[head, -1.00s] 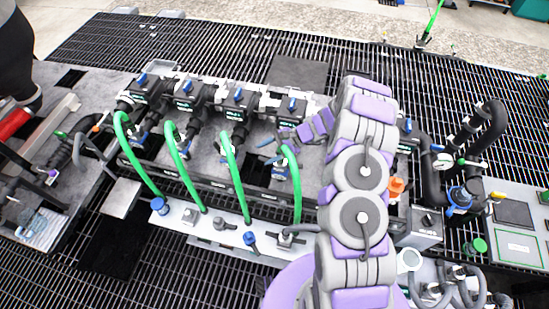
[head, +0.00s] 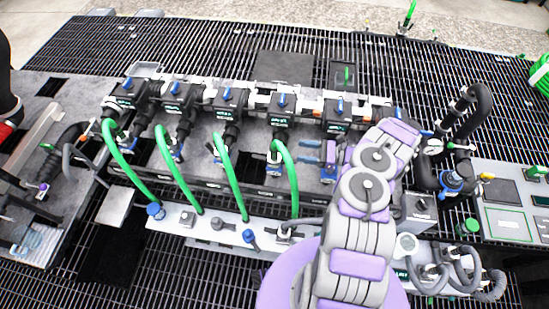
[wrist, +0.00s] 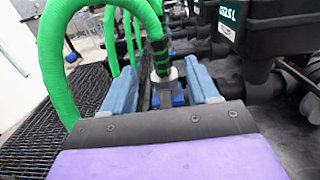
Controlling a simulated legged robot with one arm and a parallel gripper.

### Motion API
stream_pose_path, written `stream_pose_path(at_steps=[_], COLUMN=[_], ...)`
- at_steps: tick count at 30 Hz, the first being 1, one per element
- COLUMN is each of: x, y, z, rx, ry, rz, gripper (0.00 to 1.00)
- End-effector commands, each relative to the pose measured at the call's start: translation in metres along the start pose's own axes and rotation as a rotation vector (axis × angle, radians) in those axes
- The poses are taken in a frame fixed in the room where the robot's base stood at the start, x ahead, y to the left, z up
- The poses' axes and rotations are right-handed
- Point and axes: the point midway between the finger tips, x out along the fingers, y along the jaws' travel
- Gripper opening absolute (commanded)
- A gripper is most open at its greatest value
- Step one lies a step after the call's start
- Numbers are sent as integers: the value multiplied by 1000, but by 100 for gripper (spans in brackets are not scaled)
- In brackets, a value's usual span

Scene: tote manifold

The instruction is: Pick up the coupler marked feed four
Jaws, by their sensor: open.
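Several green hoses run from the valve row to the front rail. The fourth green hose (head: 292,180) ends at its top in a coupler (head: 275,157). In the wrist view the green hose (wrist: 60,60) arches over and runs down into a silver coupler (wrist: 163,74) with blue below it. My gripper (wrist: 163,88) is open, with one blue finger on each side of the coupler. Whether the fingers touch it I cannot tell. In the head view my gripper (head: 308,152) points left towards the fourth hose's coupler. Its marking is not readable.
Black valves (head: 282,103) with blue handles and green-lit labels stand in a row behind. A pale front rail (head: 205,227) carries the hoses' lower ends. A dark hose loop (head: 480,105) and a gauge stand at right. Neighbouring hoses lie close on the left.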

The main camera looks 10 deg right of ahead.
Motion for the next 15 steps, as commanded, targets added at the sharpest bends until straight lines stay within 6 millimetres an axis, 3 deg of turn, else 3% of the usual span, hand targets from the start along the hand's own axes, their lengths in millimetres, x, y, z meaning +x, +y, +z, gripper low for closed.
stream_pose_path(at_steps=[6, 15], x=[44, 78], y=[1, 0], z=[-2, -2], rx=[4, 1], ry=[-2, 2], rz=[4, 1], gripper=[59, 59])
